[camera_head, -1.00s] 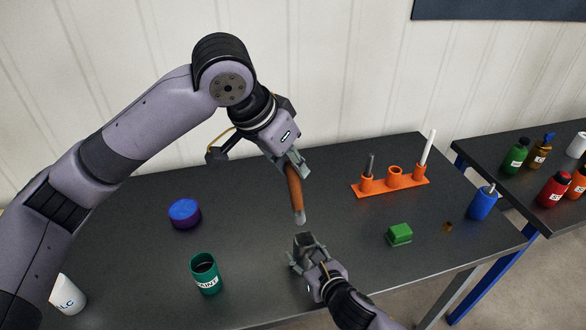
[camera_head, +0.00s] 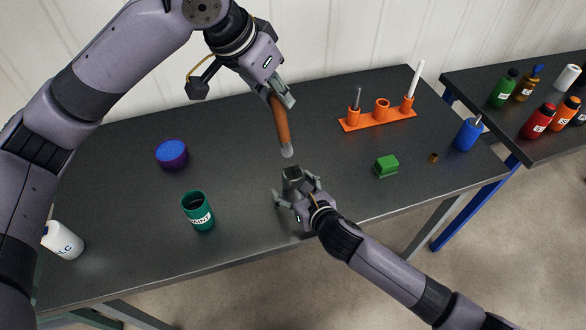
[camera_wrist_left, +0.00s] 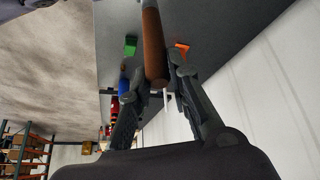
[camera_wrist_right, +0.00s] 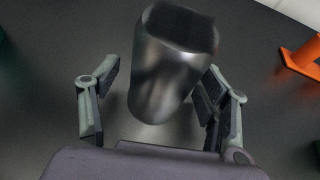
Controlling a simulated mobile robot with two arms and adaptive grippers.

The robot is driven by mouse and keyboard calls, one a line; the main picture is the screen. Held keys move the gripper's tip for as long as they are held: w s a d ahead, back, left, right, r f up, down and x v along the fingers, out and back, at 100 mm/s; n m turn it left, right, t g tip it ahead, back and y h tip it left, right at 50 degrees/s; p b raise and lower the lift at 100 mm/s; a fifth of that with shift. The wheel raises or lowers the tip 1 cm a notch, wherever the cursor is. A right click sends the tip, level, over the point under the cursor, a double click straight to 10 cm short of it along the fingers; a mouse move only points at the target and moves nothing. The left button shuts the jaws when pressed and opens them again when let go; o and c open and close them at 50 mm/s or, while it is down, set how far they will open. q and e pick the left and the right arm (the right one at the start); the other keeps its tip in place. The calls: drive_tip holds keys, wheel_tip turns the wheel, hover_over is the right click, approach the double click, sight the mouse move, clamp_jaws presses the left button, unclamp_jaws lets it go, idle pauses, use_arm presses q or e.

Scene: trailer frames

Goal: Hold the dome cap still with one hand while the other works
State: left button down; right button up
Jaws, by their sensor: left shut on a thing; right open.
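A grey metallic piece (camera_wrist_right: 165,75) with a rounded end and a dark flat face, which looks like the dome cap, is between my right fingers. In the head view it shows as a dark shape (camera_head: 292,178). My right gripper (camera_head: 297,192) is open around it; I cannot tell whether a finger touches it. My left gripper (camera_head: 281,97) is shut on a brown-handled tool (camera_head: 282,125) with a pale grey tip. The tool points down, its tip just above the cap in the picture; the gap's depth is unclear. The handle also shows in the left wrist view (camera_wrist_left: 153,45).
On the dark table (camera_head: 120,215) are a blue-purple round container (camera_head: 171,154), a green paint can (camera_head: 198,211), a white bottle (camera_head: 63,241), a green block (camera_head: 386,166), an orange rack (camera_head: 380,118) and a blue bottle (camera_head: 467,134). A second table (camera_head: 560,147) holds several bottles.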

drive_tip(key=v, duration=1.2)
drive_tip(key=shift+d+f, duration=0.1)
